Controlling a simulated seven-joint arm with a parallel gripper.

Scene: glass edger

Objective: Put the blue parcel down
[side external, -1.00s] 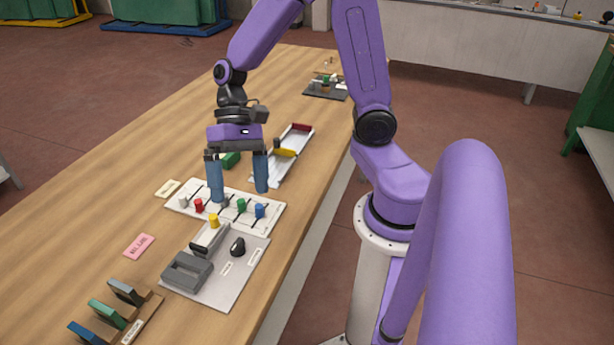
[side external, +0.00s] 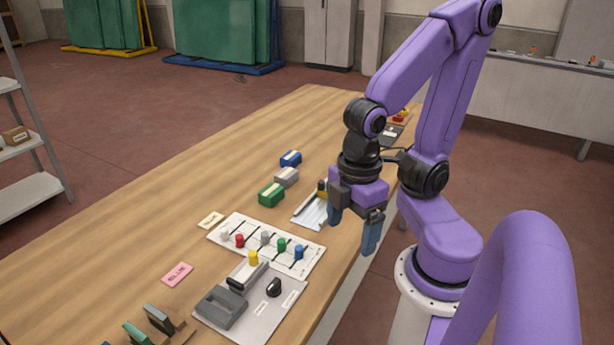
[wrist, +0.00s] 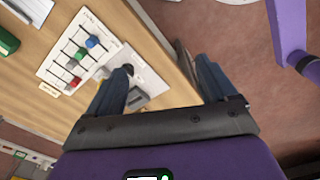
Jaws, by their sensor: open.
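The blue parcel (side external: 290,158), a small blue block with a pale band on top, sits on the wooden table (side external: 190,195) in the side external view. It is at the far end of a short row, behind a grey parcel (side external: 286,177) and a green parcel (side external: 271,194). My gripper (side external: 352,230) is open and empty near the table's right edge, to the right of the parcels and apart from them. In the wrist view my open gripper (wrist: 164,65) has nothing between its blue fingers. I cannot make out the blue parcel there.
A white board with coloured pegs (side external: 265,245) lies in front of the parcels. A grey panel with a black knob (side external: 250,305) is nearer. A white tray (side external: 312,212) lies partly behind my gripper. A pink card (side external: 177,274) lies left. Bare table extends left of the parcels.

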